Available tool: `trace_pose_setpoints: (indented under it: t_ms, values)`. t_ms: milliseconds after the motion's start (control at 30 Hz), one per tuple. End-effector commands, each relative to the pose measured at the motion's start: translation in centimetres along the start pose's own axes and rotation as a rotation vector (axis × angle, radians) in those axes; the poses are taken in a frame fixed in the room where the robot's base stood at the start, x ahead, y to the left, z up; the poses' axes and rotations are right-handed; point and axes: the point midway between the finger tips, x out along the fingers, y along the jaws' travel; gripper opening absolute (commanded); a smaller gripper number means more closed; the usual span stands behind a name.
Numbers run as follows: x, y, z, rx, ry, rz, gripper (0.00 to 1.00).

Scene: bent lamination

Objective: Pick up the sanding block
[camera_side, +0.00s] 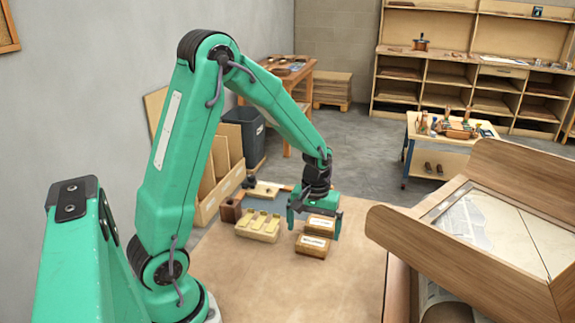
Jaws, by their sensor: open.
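Two small brown wooden blocks with dark lettering, too small to read, sit close together on the workbench (240,280). One is the rear block (320,224), the other the front block (312,245). I cannot tell which is the sanding block, or whether both are. My gripper (313,232) points down at the rear block, its two green fingers spread apart. One finger shows left of the blocks and one right of them. I cannot tell whether the fingers touch a block. Nothing is visibly held.
A pale wooden holder (258,228) with several yellowish pieces stands just left of the blocks. A dark brown block (231,210) sits beyond it. A wooden-framed case (500,225) stands at the right. The front of the bench is clear.

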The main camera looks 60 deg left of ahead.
Motion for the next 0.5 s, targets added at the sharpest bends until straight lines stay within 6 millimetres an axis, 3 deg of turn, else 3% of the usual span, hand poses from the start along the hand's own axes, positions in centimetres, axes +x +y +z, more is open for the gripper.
trace_pose_setpoints:
  t_ms: [267,500]
  values:
    - [0.5,0.0,0.1,0.0,-0.001,-0.001,1.0]
    - [2.6,0.1,0.2,0.001,-0.003,-0.002,1.0]
